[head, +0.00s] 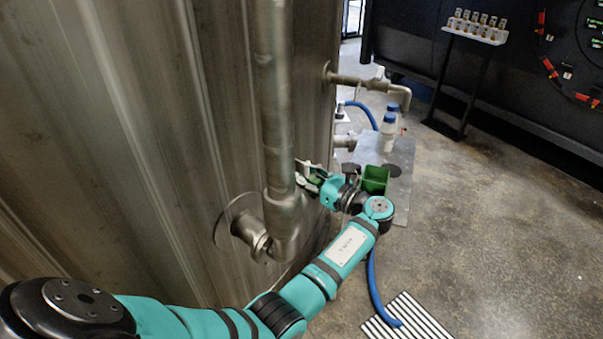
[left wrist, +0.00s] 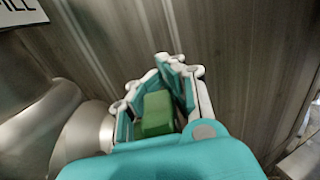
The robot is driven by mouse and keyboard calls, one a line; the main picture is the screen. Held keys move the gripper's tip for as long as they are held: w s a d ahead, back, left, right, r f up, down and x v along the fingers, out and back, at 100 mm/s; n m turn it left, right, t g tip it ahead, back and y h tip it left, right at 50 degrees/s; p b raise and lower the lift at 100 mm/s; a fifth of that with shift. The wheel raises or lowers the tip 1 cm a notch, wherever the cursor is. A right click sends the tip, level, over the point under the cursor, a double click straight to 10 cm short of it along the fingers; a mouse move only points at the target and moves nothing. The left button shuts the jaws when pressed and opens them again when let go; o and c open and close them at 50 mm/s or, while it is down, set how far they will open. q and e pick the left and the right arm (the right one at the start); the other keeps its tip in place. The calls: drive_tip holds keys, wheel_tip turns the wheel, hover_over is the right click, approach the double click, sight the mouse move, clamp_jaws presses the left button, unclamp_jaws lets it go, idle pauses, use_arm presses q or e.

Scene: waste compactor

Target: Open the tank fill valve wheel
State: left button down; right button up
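My left gripper (head: 312,177) is at the right side of the thick vertical pipe (head: 275,110), close to the tank wall. It also shows in the left wrist view (left wrist: 163,98), where a green block-like piece (left wrist: 157,114) sits between its fingers. I cannot tell whether this piece is part of the valve wheel or whether the fingers are pressed on it. No full valve wheel can be made out. A sign ending in "ILL" (left wrist: 18,12) is at the upper left of the wrist view. My right gripper is not in view.
The ribbed metal tank wall (head: 120,120) fills the left. A pipe elbow with a round flange (head: 250,228) is below the gripper. To the right are a grey plate (head: 400,160) with bottles (head: 389,130), a green box (head: 375,180), a blue hose (head: 373,280) and a striped floor grate (head: 408,318).

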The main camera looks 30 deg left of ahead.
use_arm(q)
drive_tip(key=shift+s+d+r+y+b, duration=0.1)
drive_tip(key=shift+d+y+b, duration=0.1)
drive_tip(key=shift+y+b, duration=0.5)
drive_tip(key=shift+d+r+y+b, duration=0.1)
drive_tip(key=shift+d+y+b, duration=0.2)
drive_tip(key=shift+y, duration=0.7)
drive_tip(key=shift+s+d+r+y+b, duration=0.1)
drive_tip(key=shift+d+r+y+b, duration=0.15)
drive_tip(key=shift+y+b, duration=0.6)
drive_tip(key=shift+d+r+y+b, duration=0.15)
drive_tip(key=shift+d+y+b, duration=0.1)
drive_tip(key=shift+y+b, duration=0.55)
drive_tip(key=shift+t, duration=0.4)
drive_tip(key=c, duration=1.4)
unclamp_jaws()
drive_tip(key=shift+s+r, duration=0.1)
drive_tip(key=shift+r, duration=0.05)
drive_tip(key=shift+o, duration=1.2)
drive_tip(key=v, duration=1.2)
